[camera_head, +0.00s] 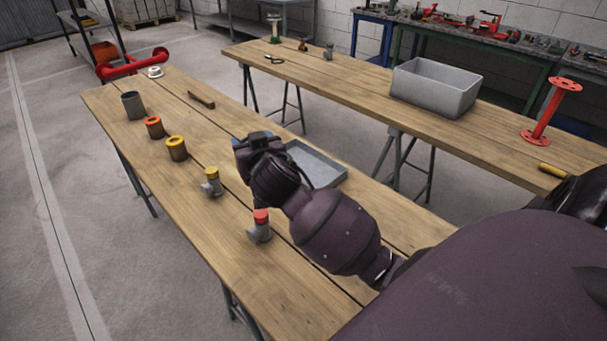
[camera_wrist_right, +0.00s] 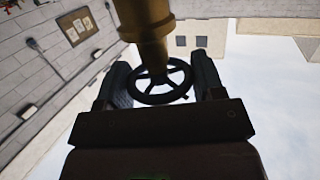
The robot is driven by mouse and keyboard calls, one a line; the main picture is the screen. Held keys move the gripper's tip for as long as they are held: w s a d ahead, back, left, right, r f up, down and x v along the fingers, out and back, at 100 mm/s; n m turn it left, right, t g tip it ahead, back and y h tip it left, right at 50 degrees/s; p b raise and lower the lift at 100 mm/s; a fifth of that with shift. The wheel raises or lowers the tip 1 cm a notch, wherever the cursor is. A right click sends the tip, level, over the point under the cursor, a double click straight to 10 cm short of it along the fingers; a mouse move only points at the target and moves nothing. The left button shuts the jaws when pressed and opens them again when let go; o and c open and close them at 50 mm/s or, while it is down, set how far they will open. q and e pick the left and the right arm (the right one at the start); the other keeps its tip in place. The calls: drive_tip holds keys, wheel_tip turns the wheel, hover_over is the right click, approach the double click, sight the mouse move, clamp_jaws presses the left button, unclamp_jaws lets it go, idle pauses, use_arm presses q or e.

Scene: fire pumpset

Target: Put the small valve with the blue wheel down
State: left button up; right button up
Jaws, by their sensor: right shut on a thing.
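My right gripper (camera_head: 252,146) is above the near wooden table, beside the shallow grey tray. In the right wrist view, the fingers of my right gripper (camera_wrist_right: 161,82) are shut on the small valve (camera_wrist_right: 146,28). Its brass-coloured body points away from the palm. Its spoked wheel (camera_wrist_right: 161,88) sits between the fingers and looks dark in shadow. In the head view the valve is mostly hidden by my gripper. I cannot tell whether it touches the table. My left gripper is not in view.
The grey tray (camera_head: 316,164) lies behind my right gripper. Grey fittings with red (camera_head: 260,228) and yellow (camera_head: 212,183) tops, a yellow-ringed cylinder (camera_head: 177,149), an orange-ringed one (camera_head: 154,128) and a grey cup (camera_head: 133,106) line the near edge. A grey bin (camera_head: 435,88) stands on the far table.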

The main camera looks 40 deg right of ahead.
drive_tip(key=w+d+m+g+h+b, duration=0.25)
drive_tip(key=d+m+g+h, duration=0.2)
drive_tip(key=d, duration=0.65)
drive_tip(key=w+d+m+g+h+b, duration=0.25)
drive_tip(key=w+d+m+h, duration=0.2)
drive_tip(key=d, duration=0.65)
wheel_tip(320, 180, down, 19)
drive_tip(key=b, duration=0.1)
drive_tip(key=shift+s+g+h+b, duration=0.15)
drive_tip(key=shift+g+h+b, duration=0.15)
drive_tip(key=shift+g+b, duration=0.1)
drive_tip(key=shift+d, duration=0.1)
